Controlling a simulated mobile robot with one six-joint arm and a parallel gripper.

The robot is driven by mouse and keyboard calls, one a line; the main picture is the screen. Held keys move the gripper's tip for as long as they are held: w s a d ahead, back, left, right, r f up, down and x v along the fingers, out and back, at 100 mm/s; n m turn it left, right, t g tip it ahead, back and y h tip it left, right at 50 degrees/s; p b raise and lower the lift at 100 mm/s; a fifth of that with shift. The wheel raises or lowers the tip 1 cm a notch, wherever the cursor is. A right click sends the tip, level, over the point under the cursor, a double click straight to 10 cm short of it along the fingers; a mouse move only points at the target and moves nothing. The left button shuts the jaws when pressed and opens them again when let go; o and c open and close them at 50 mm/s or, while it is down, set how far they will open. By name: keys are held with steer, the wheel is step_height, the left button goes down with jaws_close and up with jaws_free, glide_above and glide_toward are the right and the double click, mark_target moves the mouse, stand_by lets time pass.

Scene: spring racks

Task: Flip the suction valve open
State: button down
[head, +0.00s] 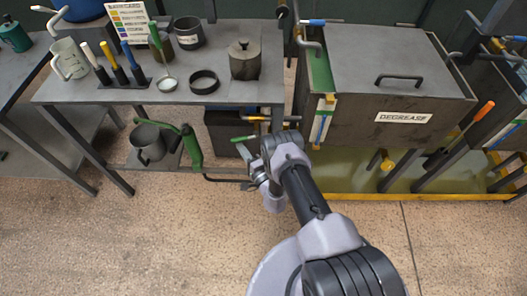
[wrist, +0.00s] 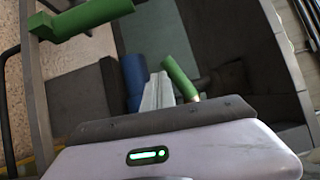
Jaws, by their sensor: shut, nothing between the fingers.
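No part is labelled as the suction valve, and I cannot tell which handle belongs to it. In the wrist view a green handle (wrist: 180,78) stands just right of my gripper (wrist: 158,84), and a blue handle (wrist: 133,80) is just left of it. A larger green grip (wrist: 95,15) crosses the upper left. My gripper's grey fingers are shut together and empty; contact with either handle cannot be told. In the head view my gripper is low between the bench and the degrease tank, near a green handle (head: 242,139) and an orange handle (head: 257,119). The wrist partly hides this area.
The bench (head: 120,93) at the left holds cups, a lidded pot (head: 244,62) and upright tools. The degrease tank (head: 350,120) stands close on the right. Floor in front is clear.

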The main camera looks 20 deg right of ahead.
steer(key=shift+w+a+r+m+t+b, duration=0.1)
steer(key=shift+a+r+m+t+b, duration=0.15)
steer(key=shift+r+m+t, duration=0.3)
steer(key=shift+w+a+r+m+t+b, duration=0.1)
steer(key=shift+a+r+m+t, duration=0.25)
steer(key=shift+m, duration=0.4)
